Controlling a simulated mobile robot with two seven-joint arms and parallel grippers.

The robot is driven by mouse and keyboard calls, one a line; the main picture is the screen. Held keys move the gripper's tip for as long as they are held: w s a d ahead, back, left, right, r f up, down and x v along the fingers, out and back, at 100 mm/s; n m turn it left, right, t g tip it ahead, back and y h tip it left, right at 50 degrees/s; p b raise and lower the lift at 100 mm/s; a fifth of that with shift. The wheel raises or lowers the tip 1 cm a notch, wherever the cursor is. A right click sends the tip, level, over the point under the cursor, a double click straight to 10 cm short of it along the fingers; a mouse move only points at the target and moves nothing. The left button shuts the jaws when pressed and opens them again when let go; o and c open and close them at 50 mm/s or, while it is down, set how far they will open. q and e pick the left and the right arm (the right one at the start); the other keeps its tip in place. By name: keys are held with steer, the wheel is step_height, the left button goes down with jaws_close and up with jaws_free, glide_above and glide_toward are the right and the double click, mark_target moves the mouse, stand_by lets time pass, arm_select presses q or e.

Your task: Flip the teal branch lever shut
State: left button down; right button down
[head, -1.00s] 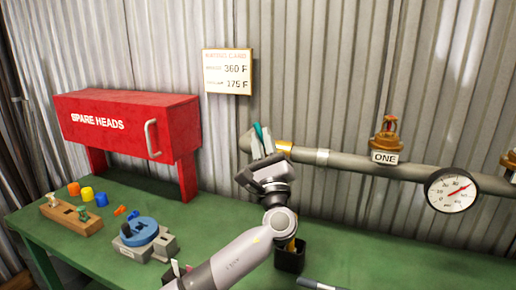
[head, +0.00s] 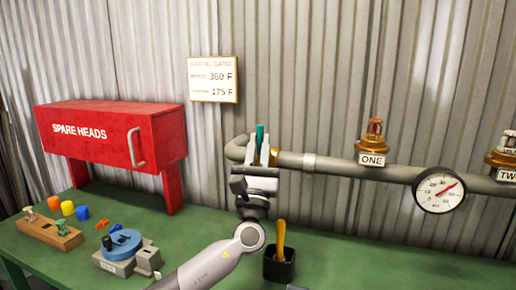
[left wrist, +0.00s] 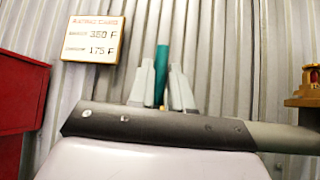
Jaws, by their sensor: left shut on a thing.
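The teal branch lever (head: 260,133) stands about upright at the left end of the grey pipe (head: 338,167), roughly square to the pipe's run. It also shows in the left wrist view (left wrist: 161,72), rising between two pale fingers. My left gripper (head: 263,148) is shut on the lever, coming up from below in front of the pipe. The lever's lower part and pivot are hidden behind the fingers and gripper body. My right gripper is not in view.
A pressure gauge (head: 439,190) and a sprinkler head labelled ONE (head: 373,143) sit along the pipe to the right. A red spare heads box (head: 110,135) stands left. A black holder (head: 279,268) with a yellow handle stands on the green bench (head: 345,262).

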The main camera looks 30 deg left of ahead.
arm_select(q)
steer(key=shift+r, duration=0.1)
steer(key=c, duration=1.1)
jaws_free()
steer(key=b+v, duration=0.2)
steer(key=v, duration=0.5)
